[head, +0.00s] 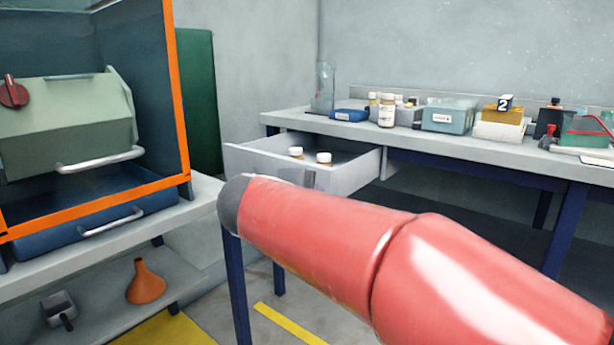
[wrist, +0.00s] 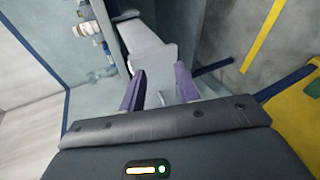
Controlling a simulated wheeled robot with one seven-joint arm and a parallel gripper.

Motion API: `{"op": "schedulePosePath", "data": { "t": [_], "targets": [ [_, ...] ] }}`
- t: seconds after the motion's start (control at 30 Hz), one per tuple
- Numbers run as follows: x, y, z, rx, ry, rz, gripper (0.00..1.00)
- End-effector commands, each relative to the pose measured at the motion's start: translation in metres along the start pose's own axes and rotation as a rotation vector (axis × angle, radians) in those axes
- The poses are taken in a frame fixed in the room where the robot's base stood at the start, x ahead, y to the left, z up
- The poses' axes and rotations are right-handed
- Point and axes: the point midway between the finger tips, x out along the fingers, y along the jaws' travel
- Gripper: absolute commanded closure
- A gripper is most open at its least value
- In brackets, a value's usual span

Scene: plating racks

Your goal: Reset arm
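My gripper (wrist: 160,78) shows in the wrist view with two purple fingers standing apart. No held object can be made out between them. A pale drawer (wrist: 150,52) lies just beyond the fingertips; whether they touch it I cannot tell. In the head view my red arm reaches across the lower middle, its end just in front of the open drawer (head: 285,178). My gripper cannot be clearly made out in the head view. Two white-capped bottles (head: 323,160) (head: 296,153) stand in the drawer.
The drawer juts out from a grey bench (head: 470,142) carrying a blue box (head: 350,115), several bottles and a teal box (head: 447,116). At left stands an orange-edged cabinet (head: 182,110); an orange funnel (head: 146,283) is on the shelf below. Floor shows between them.

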Motion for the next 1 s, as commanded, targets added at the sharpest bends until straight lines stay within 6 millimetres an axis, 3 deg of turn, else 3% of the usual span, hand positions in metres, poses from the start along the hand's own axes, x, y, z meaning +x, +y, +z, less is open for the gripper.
{"op": "schedulePosePath", "data": {
  "t": [0.03, 0.13, 0.2, 0.3, 0.4, 0.5, 0.63, 1.0],
  "targets": [
    [0.0, -0.006, 0.029, 0.057, -0.026, -0.054, 0.67],
    [-0.004, -0.034, 0.089, 0.21, -0.078, -0.195, 0.67],
    [-0.013, -0.064, 0.133, 0.359, -0.12, -0.312, 0.67],
    [-0.036, -0.112, 0.183, 0.601, -0.169, -0.472, 0.67],
    [-0.061, -0.155, 0.211, 0.839, -0.202, -0.598, 0.67],
    [-0.082, -0.188, 0.224, 1.036, -0.218, -0.686, 0.67],
    [-0.097, -0.212, 0.227, 1.2, -0.222, -0.749, 0.67],
    [-0.101, -0.22, 0.226, 1.258, -0.222, -0.774, 0.67]
  ]
}}
